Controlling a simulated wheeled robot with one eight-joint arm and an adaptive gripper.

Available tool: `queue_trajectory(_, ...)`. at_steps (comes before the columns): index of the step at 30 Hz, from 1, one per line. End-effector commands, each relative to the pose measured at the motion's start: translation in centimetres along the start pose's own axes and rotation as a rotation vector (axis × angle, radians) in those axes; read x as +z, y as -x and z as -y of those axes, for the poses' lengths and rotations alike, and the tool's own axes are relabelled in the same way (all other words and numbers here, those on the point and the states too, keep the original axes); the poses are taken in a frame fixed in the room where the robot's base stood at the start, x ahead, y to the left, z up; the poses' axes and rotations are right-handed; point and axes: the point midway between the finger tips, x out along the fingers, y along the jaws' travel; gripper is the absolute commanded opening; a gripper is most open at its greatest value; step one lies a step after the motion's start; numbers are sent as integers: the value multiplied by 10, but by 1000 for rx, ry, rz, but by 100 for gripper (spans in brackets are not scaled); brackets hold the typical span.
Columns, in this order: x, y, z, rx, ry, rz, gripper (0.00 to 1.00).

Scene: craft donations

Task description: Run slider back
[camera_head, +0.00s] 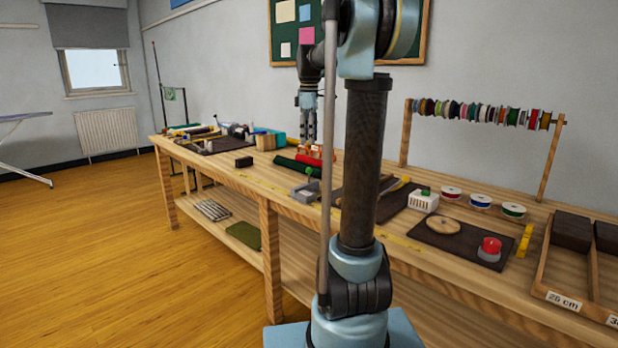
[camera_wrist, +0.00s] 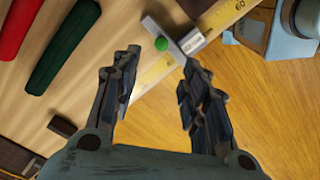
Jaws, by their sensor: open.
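In the head view the grey slider (camera_head: 306,191) is near the middle of that edge. My gripper (camera_wrist: 160,64) is open and empty. In the wrist view the knob shows just beyond the gap between its fingertips; whether they are level with it I cannot tell. In the head view my gripper (camera_head: 307,132) points down over the table.
Red (camera_wrist: 17,27) and dark green (camera_wrist: 62,45) rolls lie on the table to the left in the wrist view. A small dark block (camera_wrist: 62,126) is near them. Dark mats, ribbon spools (camera_head: 452,193) and a wooden tray (camera_head: 570,308) occupy the right side of the table.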

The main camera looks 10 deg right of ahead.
Motion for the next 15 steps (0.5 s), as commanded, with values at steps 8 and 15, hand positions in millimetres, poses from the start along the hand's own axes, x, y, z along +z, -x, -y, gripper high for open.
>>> queue_trajectory(8, 0, -49, 0, 0, -1, 0, 41)
queue_trajectory(15, 0, -90, 0, 0, -1, 0, 41)
